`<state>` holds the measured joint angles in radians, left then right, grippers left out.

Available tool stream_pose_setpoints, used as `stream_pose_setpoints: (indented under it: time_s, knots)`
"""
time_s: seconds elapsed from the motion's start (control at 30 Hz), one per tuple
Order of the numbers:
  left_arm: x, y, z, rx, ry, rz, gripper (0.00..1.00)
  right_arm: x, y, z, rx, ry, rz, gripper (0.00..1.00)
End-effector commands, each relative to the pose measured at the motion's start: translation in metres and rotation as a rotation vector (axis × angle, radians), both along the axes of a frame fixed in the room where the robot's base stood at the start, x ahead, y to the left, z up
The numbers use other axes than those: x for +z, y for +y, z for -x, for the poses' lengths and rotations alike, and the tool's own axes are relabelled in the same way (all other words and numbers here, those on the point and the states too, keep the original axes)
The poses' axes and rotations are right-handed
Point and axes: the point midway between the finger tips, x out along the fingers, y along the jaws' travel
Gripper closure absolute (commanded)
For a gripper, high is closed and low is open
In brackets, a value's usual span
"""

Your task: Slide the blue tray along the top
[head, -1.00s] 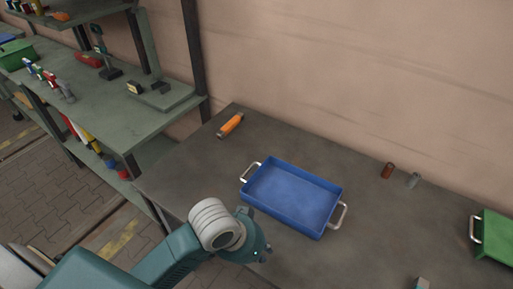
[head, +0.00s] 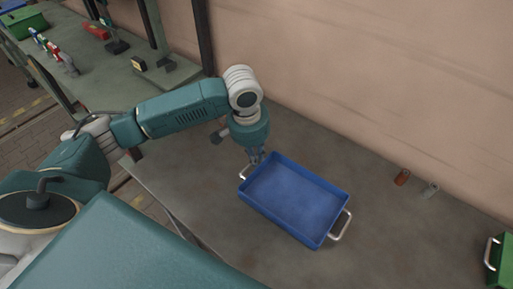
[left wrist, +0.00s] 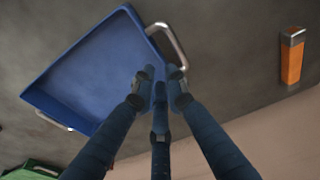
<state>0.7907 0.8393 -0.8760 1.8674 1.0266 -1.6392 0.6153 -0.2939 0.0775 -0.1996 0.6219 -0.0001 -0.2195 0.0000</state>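The blue tray (head: 294,200) lies on the grey bench top, with a metal handle at each short end. My left gripper (head: 257,156) points down at the tray's far left corner, close to the left handle (head: 243,174). In the left wrist view, the tray (left wrist: 88,72) is on the left. Its near handle (left wrist: 168,42) runs by the tips of my left fingers (left wrist: 159,82). Whether the fingers touch or enclose the handle cannot be told. My right gripper is out of view.
A green container (head: 497,258) is at the right edge. An orange-bodied object (left wrist: 291,57) shows in the left wrist view.

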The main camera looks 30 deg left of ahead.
Motion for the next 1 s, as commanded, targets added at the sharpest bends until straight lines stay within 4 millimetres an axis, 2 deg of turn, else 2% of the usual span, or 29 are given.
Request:
stream_pose_setpoints:
  time_s: [0.27,0.43,0.6,0.87,0.93,1.0]
  knots:
    - [-0.05,-0.001,-0.006,0.0,0.003,-0.001,0.87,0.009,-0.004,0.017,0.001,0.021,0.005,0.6]
    - [-0.071,-0.002,-0.01,0.0,0.001,0.0,0.87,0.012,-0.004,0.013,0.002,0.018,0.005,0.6]
    - [-0.081,-0.002,-0.011,-0.003,-0.001,-0.001,0.87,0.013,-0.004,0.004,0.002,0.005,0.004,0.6]
    - [-0.082,-0.002,-0.012,-0.003,-0.002,-0.001,0.87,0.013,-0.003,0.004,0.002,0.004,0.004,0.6]
    - [-0.082,-0.002,-0.012,-0.003,-0.002,-0.001,0.99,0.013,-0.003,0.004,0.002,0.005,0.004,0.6]
    - [-0.082,-0.002,-0.012,-0.003,-0.002,-0.001,1.0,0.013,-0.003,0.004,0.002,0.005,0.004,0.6]
